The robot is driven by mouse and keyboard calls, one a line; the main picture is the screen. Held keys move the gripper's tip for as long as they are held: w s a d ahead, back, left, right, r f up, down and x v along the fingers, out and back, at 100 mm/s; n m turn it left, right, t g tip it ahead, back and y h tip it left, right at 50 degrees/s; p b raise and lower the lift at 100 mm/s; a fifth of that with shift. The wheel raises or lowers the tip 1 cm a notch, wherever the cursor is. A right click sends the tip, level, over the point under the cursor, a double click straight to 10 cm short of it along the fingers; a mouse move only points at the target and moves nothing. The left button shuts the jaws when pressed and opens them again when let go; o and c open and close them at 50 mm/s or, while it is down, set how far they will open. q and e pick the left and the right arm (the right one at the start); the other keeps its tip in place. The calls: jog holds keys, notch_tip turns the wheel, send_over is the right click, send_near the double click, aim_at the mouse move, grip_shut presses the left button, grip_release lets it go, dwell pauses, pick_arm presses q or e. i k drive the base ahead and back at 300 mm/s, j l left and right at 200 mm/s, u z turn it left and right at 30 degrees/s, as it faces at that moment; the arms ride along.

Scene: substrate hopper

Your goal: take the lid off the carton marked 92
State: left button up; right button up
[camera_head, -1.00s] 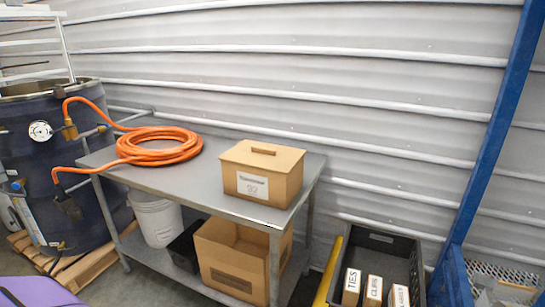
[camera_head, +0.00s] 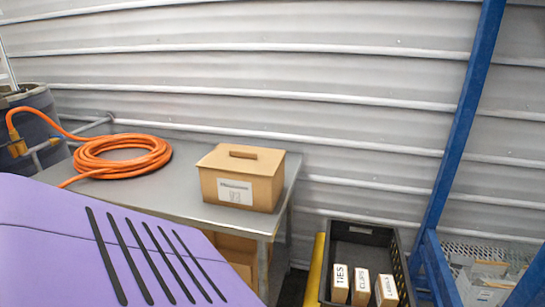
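The carton (camera_head: 246,188) is a tan box with a white label on its front; the label's print is blurred now and read like 92 in the earlier view. Its lid (camera_head: 242,161) is on, with a raised strip handle (camera_head: 243,154) on top. The carton stands upright on the right part of the grey metal table (camera_head: 190,207). Neither of my grippers is in view.
A coiled orange hose (camera_head: 122,155) lies on the table left of the carton, running to a dark drum (camera_head: 37,125). A purple slotted surface (camera_head: 110,250) fills the lower left. A black crate (camera_head: 357,238) with labelled boxes stands right, beside a yellow post (camera_head: 315,270) and blue frame (camera_head: 460,120).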

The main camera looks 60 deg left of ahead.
aim_at(251, 160)
jog(key=k+j+z, duration=0.3)
jog(key=j, duration=0.15)
jog(key=k+j+z, duration=0.3)
jog(key=j, duration=0.15)
jog(key=k+j+z, duration=0.25)
jog(key=k+j, duration=0.5)
